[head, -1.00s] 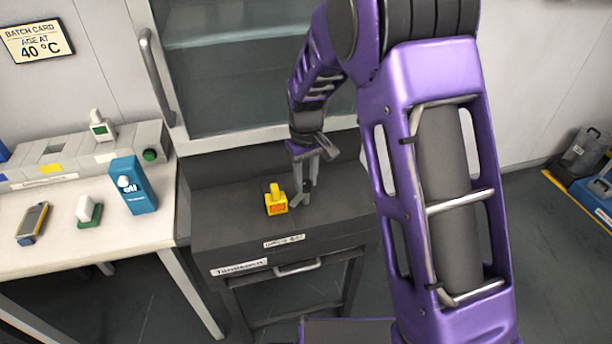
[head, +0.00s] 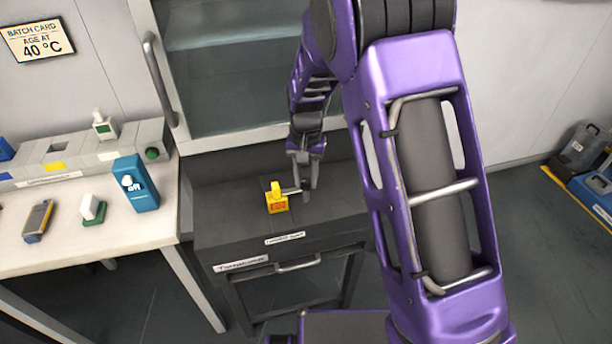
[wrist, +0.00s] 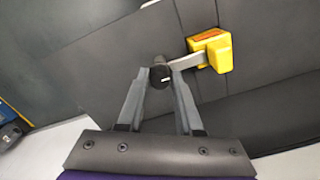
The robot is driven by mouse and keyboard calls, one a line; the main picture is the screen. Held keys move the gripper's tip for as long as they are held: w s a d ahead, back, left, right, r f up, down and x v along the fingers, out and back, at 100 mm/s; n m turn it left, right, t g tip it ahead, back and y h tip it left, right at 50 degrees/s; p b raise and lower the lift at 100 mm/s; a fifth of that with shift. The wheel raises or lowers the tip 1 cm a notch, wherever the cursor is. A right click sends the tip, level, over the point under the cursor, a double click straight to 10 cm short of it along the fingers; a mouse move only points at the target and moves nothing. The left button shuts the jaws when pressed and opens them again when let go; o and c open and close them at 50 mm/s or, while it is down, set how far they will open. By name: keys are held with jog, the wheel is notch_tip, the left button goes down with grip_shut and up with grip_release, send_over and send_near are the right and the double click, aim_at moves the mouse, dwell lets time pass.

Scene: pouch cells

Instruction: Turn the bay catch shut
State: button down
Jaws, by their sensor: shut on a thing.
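The bay catch is a yellow block (head: 277,203) on top of the dark cabinet (head: 220,215). A short grey lever (head: 291,191) sticks out from it to the right. In the wrist view the yellow block (wrist: 213,52) is at upper right, and the lever (wrist: 187,61) runs left from it to a black knob (wrist: 160,73). My gripper (head: 304,182) is to the right of the block, with its fingers closed around the knob end. In the wrist view the fingertips (wrist: 161,76) press on both sides of the knob.
A white table (head: 130,235) to the left holds a blue switch box (head: 135,184), a handheld device (head: 38,220) and a white-and-green item (head: 92,209). A glass-fronted cabinet (head: 235,75) stands behind the catch. The dark top around the catch is mostly clear.

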aim_at(306, 180)
dwell(0.3)
jog(key=c, duration=0.6)
grip_release()
notch_tip(306, 180, up, 18)
jog(key=shift+f+p, duration=0.25)
jog(key=shift+p, duration=0.65)
